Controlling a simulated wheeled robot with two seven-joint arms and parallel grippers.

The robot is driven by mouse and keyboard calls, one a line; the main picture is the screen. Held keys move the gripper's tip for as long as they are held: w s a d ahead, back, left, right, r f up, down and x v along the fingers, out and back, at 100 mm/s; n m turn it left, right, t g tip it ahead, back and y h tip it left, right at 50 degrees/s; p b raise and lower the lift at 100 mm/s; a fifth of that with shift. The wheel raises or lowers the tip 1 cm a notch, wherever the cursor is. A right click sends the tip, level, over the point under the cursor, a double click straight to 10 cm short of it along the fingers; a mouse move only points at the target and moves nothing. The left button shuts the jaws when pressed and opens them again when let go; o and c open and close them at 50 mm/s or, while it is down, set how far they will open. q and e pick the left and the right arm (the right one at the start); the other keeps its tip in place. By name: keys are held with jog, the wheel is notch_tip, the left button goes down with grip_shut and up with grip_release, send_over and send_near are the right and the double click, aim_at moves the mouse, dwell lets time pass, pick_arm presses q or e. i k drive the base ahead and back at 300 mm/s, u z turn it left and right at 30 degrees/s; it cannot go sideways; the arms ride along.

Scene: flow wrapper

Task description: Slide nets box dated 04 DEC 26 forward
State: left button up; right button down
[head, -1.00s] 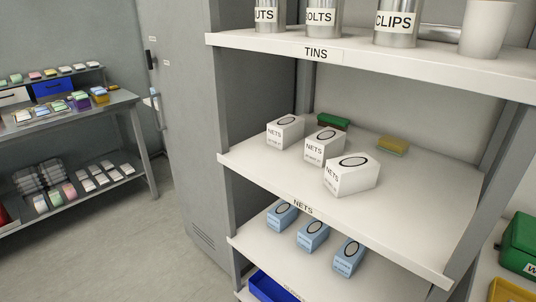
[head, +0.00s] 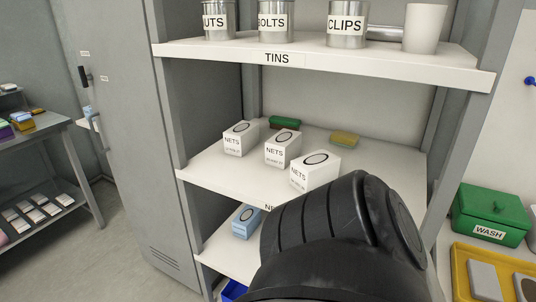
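Three white NETS boxes stand in a slanting row on the middle shelf (head: 212,165) in the head view: a left box (head: 239,140), a middle box (head: 282,149) and a right box (head: 315,171). Each has a dark oval on top. The small date print on their fronts is too small to read, so I cannot tell which one is 04 DEC 26. A black link of my own arm covers the lower middle of the view and the shelf's front right part. Neither gripper is in view.
A green item (head: 285,122) and a yellow item (head: 344,139) lie behind the boxes. Tins and a white cup (head: 424,27) stand on the TINS shelf above. A blue box (head: 246,221) shows on the shelf below. A green WASH box (head: 490,213) is at right.

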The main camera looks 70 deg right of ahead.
aim_at(308, 172)
jog(key=i, duration=1.65)
jog(key=z, duration=2.3)
